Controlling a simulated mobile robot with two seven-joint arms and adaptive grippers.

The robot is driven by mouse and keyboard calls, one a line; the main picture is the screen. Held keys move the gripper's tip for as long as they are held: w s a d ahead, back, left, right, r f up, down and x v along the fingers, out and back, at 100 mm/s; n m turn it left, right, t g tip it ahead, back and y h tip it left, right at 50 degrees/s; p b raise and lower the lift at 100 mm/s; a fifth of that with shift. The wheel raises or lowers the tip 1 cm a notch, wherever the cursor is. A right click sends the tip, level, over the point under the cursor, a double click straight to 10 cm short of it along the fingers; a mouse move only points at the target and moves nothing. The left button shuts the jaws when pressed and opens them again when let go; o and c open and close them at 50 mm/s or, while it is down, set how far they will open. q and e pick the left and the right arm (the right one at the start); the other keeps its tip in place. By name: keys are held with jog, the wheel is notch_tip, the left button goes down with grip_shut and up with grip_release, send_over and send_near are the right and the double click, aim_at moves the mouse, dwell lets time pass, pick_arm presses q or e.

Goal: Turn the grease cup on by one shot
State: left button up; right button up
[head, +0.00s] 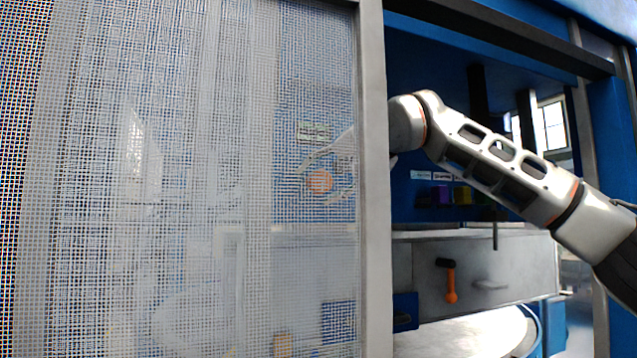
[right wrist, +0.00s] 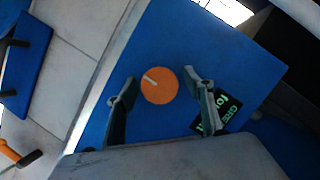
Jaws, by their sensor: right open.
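The grease cup (head: 320,181) is a round orange cap on a blue panel, seen through the mesh in the head view. In the right wrist view the orange cap (right wrist: 159,92) faces me, with a short pale mark pointing to its upper left. My right gripper (head: 328,174) reaches behind the mesh in the head view. In the right wrist view the right gripper (right wrist: 160,82) is open, with one dark finger on each side of the cap. I see gaps between cap and fingers. A dark label with green letters (right wrist: 222,107) is partly hidden by the right finger. My left gripper is not in view.
A mesh guard (head: 190,200) with a grey post (head: 376,240) fills the head view's left half. My right arm passes behind the post. An orange-handled tool (head: 450,284) is on a grey drawer front (head: 510,275). Small coloured blocks (head: 443,195) sit on a shelf.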

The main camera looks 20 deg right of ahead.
jog(key=shift+w+a+f, duration=0.15)
jog(key=shift+w, duration=0.25)
jog(key=c, duration=1.1)
jog(key=shift+m+p, duration=0.6)
jog(key=shift+m+y, duration=0.5)
jog(key=m+t+y+b, duration=0.1)
jog(key=m+b, duration=0.1)
jog(key=m, duration=0.1)
jog(key=shift+f, duration=0.1)
jog(key=shift+m, duration=0.3)
